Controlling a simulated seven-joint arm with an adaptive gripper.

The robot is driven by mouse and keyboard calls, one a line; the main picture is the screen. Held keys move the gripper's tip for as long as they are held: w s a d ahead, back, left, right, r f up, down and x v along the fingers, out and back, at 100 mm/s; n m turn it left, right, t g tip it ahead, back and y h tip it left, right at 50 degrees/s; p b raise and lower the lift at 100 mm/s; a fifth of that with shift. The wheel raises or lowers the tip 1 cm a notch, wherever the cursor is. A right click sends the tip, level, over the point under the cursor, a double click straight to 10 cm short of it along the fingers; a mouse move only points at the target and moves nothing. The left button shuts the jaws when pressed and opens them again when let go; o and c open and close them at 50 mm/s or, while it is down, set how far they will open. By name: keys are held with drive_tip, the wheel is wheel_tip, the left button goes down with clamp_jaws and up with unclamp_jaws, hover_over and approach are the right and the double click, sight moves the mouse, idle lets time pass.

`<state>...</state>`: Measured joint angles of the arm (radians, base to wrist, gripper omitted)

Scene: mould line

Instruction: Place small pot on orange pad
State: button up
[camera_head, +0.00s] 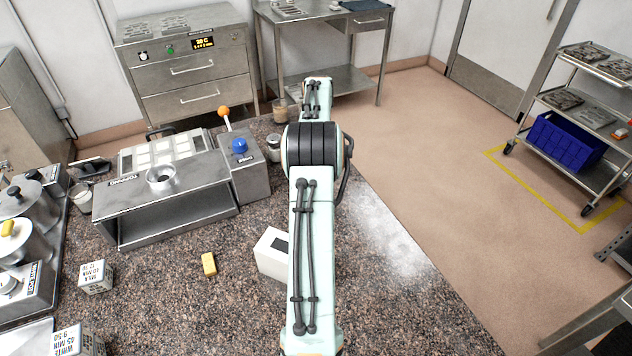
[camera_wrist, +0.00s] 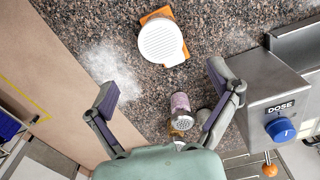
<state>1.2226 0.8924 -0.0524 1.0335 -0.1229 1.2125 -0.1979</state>
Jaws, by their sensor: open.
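A white round thing with a ribbed top, which looks like the small pot (camera_wrist: 160,41), shows in the wrist view. It sits on the orange pad (camera_wrist: 186,51) and covers most of it; only edges of the pad show. My gripper (camera_wrist: 161,84) is open, its fingers spread wide apart. Nothing is between the fingertips, and the pot is beyond them in the picture, apart from both. In the head view my arm stretches over the counter and hides the pot, the pad and my gripper.
Two jars (camera_wrist: 181,110) stand close below the pot in the wrist view. The dosing box (camera_wrist: 279,123) with a blue knob is at the right. White powder (camera_wrist: 112,75) lies on the counter (camera_head: 160,290).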

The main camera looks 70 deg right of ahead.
drive_tip(key=w+a+r+n, duration=0.2)
drive_tip(key=w+a+r, duration=0.25)
drive_tip(key=a, duration=0.25)
drive_tip(key=w+a+r+n, duration=0.1)
drive_tip(key=w+a+r, duration=0.3)
drive_tip(key=w+a, duration=0.15)
drive_tip(key=a+r+n, duration=0.2)
drive_tip(key=a, duration=0.7)
drive_tip(key=a+r+n, duration=0.1)
drive_tip(key=a+r, duration=0.1)
drive_tip(key=a, duration=0.7)
drive_tip(key=s+a+f+n, duration=0.2)
drive_tip(key=s+a+n, duration=0.1)
drive_tip(key=s+a, duration=0.4)
drive_tip(key=s+a+f+n, duration=0.2)
drive_tip(key=s+a, duration=0.5)
drive_tip(key=a, duration=0.5)
drive_tip(key=shift+n+y, duration=0.4)
drive_tip(key=shift+n, duration=0.1)
